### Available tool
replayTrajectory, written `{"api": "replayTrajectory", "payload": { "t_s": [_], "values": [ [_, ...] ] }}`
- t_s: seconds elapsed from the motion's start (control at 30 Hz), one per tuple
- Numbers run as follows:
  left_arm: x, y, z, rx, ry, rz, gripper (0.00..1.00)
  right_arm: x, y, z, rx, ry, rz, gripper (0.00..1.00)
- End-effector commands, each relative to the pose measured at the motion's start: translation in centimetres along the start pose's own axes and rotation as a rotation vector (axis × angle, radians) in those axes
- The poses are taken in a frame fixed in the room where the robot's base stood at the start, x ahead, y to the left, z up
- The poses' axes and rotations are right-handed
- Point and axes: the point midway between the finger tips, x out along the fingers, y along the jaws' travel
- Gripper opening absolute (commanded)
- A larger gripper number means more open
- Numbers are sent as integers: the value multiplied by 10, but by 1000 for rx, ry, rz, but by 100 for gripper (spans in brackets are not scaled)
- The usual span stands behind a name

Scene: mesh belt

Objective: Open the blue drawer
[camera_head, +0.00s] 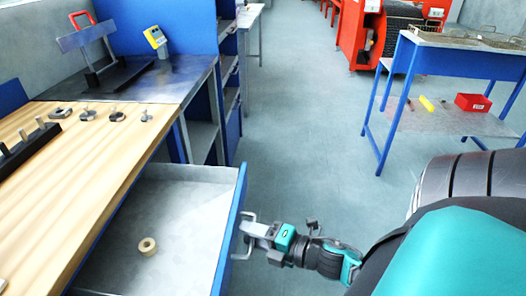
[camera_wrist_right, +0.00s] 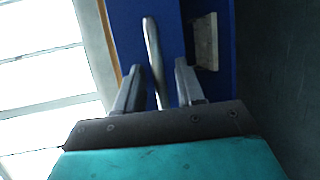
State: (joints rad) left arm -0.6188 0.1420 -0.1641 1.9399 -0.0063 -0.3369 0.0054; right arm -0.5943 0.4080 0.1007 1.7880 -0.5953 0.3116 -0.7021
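The blue drawer stands pulled out from under the wooden bench at the lower left, and its blue front (camera_head: 232,225) faces right. Its grey inside shows, with a tan ring (camera_head: 147,246) lying on the bottom. A metal bar handle (camera_head: 249,217) sticks out from the front. My right gripper (camera_head: 250,232) is at the handle. In the right wrist view the handle (camera_wrist_right: 152,45) runs between the two spread fingers (camera_wrist_right: 158,78), with gaps visible beside it, and the blue front (camera_wrist_right: 135,20) is behind. My left gripper is not in view.
The wooden bench top (camera_head: 60,205) holds small metal parts and a dark rack (camera_head: 28,147). A blue-legged table (camera_head: 440,55) and a red machine (camera_head: 375,35) stand at the right. The floor (camera_head: 300,120) between is clear.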

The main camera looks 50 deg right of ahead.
Motion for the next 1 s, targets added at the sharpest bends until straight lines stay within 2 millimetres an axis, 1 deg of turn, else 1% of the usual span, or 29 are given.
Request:
{"api": "replayTrajectory", "payload": {
  "t_s": [0.17,0.5,0.6,0.7,0.8,1.0],
  "values": [
    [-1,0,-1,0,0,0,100,-20,-1,-1,3,-1,-4,38],
    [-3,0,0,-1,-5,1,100,-90,-1,0,3,-2,-4,38],
    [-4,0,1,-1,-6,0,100,-107,0,0,2,-2,-3,38],
    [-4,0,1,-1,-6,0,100,-119,0,0,1,-2,-2,38],
    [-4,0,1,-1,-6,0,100,-125,0,0,0,-1,0,38],
    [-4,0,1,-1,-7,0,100,-128,0,0,0,0,1,38]
  ]
}}
